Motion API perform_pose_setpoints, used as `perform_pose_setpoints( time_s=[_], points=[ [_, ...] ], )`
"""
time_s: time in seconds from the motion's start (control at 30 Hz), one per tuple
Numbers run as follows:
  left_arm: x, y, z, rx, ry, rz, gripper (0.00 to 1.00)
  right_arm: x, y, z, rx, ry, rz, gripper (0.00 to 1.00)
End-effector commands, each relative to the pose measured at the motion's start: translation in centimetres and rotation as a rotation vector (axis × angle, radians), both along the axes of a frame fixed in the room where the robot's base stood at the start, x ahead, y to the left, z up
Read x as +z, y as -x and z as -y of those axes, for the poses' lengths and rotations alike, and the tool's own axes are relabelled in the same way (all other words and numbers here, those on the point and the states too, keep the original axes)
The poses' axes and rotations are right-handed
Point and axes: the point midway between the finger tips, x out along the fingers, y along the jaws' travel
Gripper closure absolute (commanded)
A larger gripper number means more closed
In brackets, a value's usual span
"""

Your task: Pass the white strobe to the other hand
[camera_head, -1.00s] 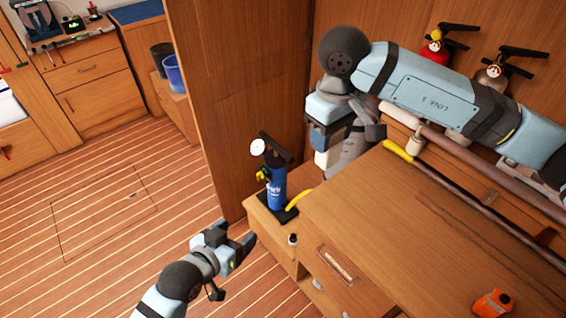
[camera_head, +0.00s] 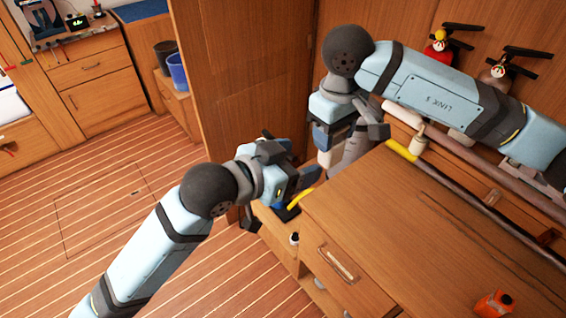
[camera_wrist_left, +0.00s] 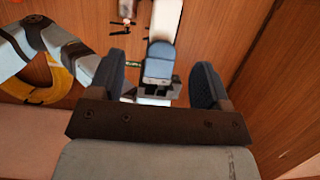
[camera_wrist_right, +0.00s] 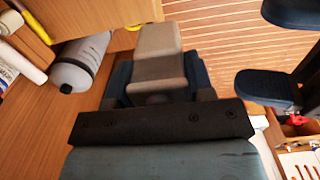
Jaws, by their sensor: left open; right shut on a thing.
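The white strobe (camera_head: 324,159) is a small pale block under my right gripper (camera_head: 328,138), near the wooden partition. In the right wrist view the strobe (camera_wrist_right: 158,48) is pinched between the two fingers of my right gripper (camera_wrist_right: 160,80), its free end sticking out. My left gripper (camera_head: 303,172) is open, close to the left and below the strobe, and apart from it. Its spread fingers also show at the right of the right wrist view. In the left wrist view, the space between the left fingers (camera_wrist_left: 164,85) is empty, with a blue-grey part beyond it.
A wooden counter (camera_head: 420,230) bears an orange bottle (camera_head: 494,303). A low cabinet holds a small bottle (camera_head: 294,239) and a blue pump mostly hidden behind my left gripper. Fire extinguishers (camera_head: 438,47) hang on the wall.

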Motion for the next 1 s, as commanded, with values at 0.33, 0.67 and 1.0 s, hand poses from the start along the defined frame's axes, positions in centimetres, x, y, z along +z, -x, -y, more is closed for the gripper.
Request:
perform_pose_setpoints(
  time_s=[0.33, 0.67, 1.0],
  points=[
    [-1.9, -4.0, 4.8, 0.001, 0.001, -0.001, 0.29, 0.0, 0.0, 0.0, 0.000, 0.000, 0.000, 0.78],
    [-2.6, -5.6, 6.5, 0.001, 0.001, 0.001, 0.29, 0.0, 0.0, 0.0, 0.000, 0.000, 0.000, 0.78],
    [-2.7, -5.6, 6.5, 0.001, 0.000, 0.000, 0.52, 0.0, 0.0, 0.0, 0.000, 0.000, 0.000, 0.78]
  ],
)
